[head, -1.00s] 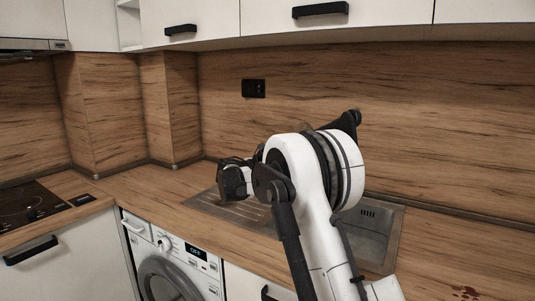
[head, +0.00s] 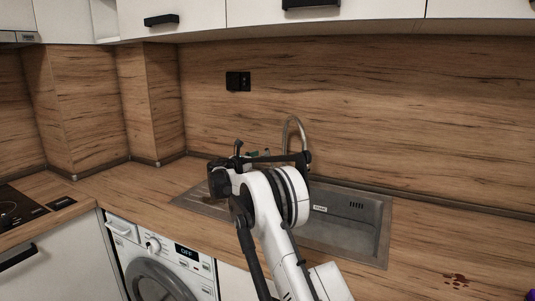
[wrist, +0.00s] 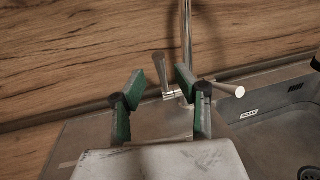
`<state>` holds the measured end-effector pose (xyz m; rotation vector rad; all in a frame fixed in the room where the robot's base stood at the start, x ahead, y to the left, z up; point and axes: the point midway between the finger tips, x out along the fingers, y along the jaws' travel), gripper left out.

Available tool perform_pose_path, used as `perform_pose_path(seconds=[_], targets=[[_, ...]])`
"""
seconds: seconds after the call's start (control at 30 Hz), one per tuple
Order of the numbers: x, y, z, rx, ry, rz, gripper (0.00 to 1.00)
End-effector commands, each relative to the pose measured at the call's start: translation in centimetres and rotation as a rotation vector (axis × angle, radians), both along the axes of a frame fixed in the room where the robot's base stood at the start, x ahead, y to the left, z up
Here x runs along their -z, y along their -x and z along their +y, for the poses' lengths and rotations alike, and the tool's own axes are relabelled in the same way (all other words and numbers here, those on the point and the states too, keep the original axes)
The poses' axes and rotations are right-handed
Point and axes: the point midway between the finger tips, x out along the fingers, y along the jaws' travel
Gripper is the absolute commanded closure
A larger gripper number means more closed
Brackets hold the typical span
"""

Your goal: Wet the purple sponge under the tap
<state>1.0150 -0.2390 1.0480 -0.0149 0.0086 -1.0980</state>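The tap's curved metal spout (head: 290,122) rises behind the sink (head: 372,218) in the head view. In the wrist view the tap's upright pipe (wrist: 187,40), a lever handle (wrist: 161,72) and a second rod-like part (wrist: 228,89) show just beyond my gripper (wrist: 160,80). My gripper's green-padded fingers are apart and empty. The lever appears between the fingertips, with gaps at both sides; I cannot tell its depth. A small purple patch (head: 531,295), probably the sponge, shows at the bottom right corner of the head view, mostly cut off.
A dark reddish-brown stain (head: 456,279) marks the counter right of the sink. A hob (head: 18,209) lies at the left, and a washing machine (head: 165,268) stands below the counter. The oak splashback (head: 410,120) is close behind the tap. The right counter is mostly free.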

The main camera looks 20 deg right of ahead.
Motion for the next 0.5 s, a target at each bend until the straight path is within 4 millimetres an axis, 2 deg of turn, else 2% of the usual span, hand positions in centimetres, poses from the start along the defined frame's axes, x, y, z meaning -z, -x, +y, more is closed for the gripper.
perform_pose_path(seconds=[0.03,0.2,0.5], targets=[[0.0,-0.4,-1.0,0.002,0.0,0.0,0.69],[0.0,-1.6,-3.4,0.002,0.0,0.0,0.69],[0.0,-2.7,-5.4,0.0,0.0,-0.001,0.69]])
